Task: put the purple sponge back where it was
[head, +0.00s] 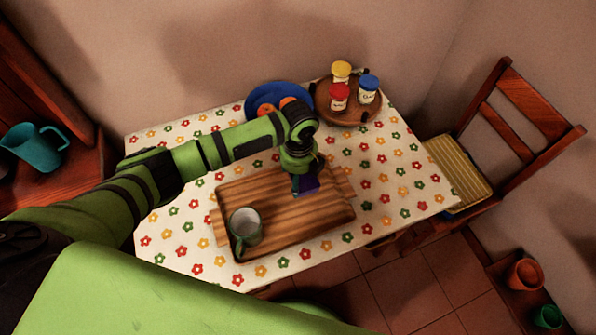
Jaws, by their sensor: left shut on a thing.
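The purple sponge (307,185) shows as a small dark purple patch under my left gripper (303,182), at the upper right part of a wooden tray (290,217). My left gripper points down and is shut on the sponge. Its fingers hide part of the sponge, and I cannot tell whether the sponge touches the tray. My left arm reaches in from the left across the table. My right gripper is not in view.
A green mug (245,230) stands on the tray's lower left. Behind are a blue plate (262,98) with orange items and a round wooden board (345,114) with three lidded jars. The flowered tablecloth (395,190) is clear at right. A chair (500,140) stands right.

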